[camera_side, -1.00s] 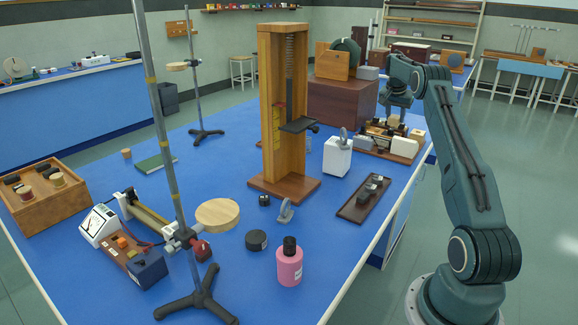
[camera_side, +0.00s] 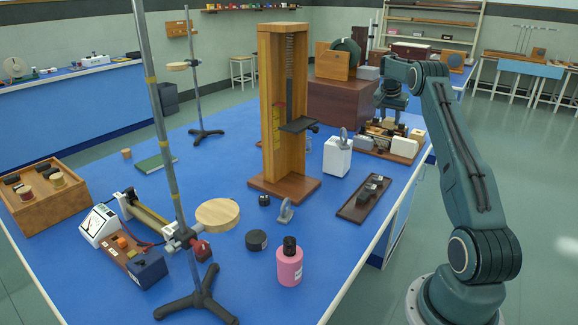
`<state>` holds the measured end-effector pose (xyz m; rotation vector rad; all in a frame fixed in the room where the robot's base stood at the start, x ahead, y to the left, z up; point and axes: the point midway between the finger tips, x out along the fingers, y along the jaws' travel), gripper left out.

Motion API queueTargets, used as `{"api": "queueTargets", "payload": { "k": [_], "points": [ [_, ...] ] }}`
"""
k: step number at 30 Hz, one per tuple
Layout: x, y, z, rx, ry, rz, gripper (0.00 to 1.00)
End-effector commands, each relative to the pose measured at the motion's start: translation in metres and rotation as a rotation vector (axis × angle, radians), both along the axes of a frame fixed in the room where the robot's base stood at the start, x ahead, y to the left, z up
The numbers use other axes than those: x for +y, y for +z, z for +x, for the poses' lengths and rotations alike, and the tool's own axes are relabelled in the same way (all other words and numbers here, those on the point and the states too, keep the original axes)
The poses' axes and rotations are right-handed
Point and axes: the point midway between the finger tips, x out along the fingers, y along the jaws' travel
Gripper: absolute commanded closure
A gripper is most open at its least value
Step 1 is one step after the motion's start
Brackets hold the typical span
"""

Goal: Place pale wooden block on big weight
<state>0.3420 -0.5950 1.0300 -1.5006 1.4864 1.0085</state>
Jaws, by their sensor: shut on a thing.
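My gripper (camera_side: 393,112) is at the far right of the blue bench, above a low wooden tray. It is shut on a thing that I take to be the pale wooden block. The block is small and mostly hidden at the jaws, so its outline is not clear. The big weight seems to be the black disc (camera_side: 256,240), lying flat on the bench at the front middle with its top bare. My gripper is far behind it and to its right. A smaller black weight (camera_side: 264,200) stands farther back.
A tall wooden stand (camera_side: 268,110) rises mid-bench. A white container (camera_side: 337,159) and a dark board (camera_side: 352,210) lie between my gripper and the disc. A pink bottle (camera_side: 289,266) is right of the disc; a metal rod stand (camera_side: 163,120) with a round wooden plate (camera_side: 217,214) is left.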

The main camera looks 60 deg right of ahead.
Motion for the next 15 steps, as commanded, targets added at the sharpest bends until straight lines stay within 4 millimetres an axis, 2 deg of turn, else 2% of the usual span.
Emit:
{"api": "queueTargets", "payload": {
  "k": [15],
  "points": [
    [0.085, -0.039, 0.035, 0.009, -0.02, 0.001, 0.86]
  ]
}}
